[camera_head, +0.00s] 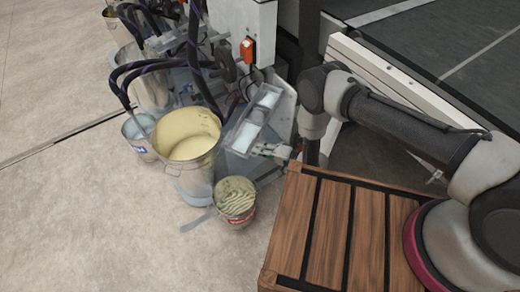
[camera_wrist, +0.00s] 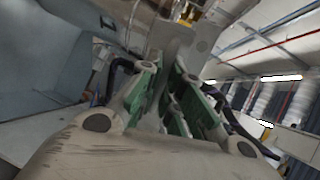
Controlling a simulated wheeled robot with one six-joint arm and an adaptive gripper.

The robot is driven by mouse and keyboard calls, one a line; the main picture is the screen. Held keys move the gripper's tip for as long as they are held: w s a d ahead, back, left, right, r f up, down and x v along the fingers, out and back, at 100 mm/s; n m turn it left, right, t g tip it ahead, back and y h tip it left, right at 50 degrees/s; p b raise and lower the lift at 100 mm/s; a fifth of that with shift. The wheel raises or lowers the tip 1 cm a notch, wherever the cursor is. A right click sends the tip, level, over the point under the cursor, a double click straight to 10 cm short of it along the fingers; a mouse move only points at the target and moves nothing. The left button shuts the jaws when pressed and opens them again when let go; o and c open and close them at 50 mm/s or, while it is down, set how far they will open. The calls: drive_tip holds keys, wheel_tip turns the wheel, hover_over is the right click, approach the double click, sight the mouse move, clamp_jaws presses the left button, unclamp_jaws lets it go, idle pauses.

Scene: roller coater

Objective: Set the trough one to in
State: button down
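A narrow grey tray-like part (camera_head: 243,133) with pale, light-filled openings sits on the side of the machine in the head view; it may be trough one, but no label is readable. My gripper (camera_head: 268,150) is low beside its near end, and I cannot tell whether they touch. In the wrist view, my gripper (camera_wrist: 180,90) shows its green-padded fingers with a grey metal piece (camera_wrist: 182,42) just beyond and partly between them. Whether the fingers grip that piece is unclear. The far part of the trough is hidden by the machine.
A large bucket of cream liquid (camera_head: 187,135) and a smaller striped-paint bucket (camera_head: 235,198) stand close to the left of my gripper. Dark hoses (camera_head: 150,68) hang above. A wooden slatted crate (camera_head: 335,228) is in front. Floor at the left is free.

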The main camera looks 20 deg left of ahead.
sight(229, 139)
drive_tip(key=a+m+t+h, duration=0.1)
drive_tip(key=a+t, duration=0.1)
drive_tip(key=a, duration=0.3)
drive_tip(key=w+a+m+t+h, duration=0.1)
drive_tip(key=a+m+t, duration=0.1)
drive_tip(key=a, duration=0.2)
drive_tip(key=w+a+m+t, duration=0.1)
drive_tip(key=a+m+t, duration=0.1)
drive_tip(key=a, duration=0.3)
drive_tip(key=shift+a+h, duration=0.35)
drive_tip(key=shift+h, duration=0.05)
drive_tip(key=shift+w+a+r+m+t+h, duration=0.1)
drive_tip(key=shift+w+a+m+t+h, duration=0.1)
drive_tip(key=shift+w+a+m+t, duration=0.3)
drive_tip(key=shift+a+m+t+h, duration=0.1)
drive_tip(key=shift+a+t+h, duration=0.15)
drive_tip(key=shift+a, duration=0.45)
drive_tip(key=c, duration=1.8)
unclamp_jaws()
drive_tip(key=shift+a, duration=0.1)
drive_tip(key=shift+c, duration=0.2)
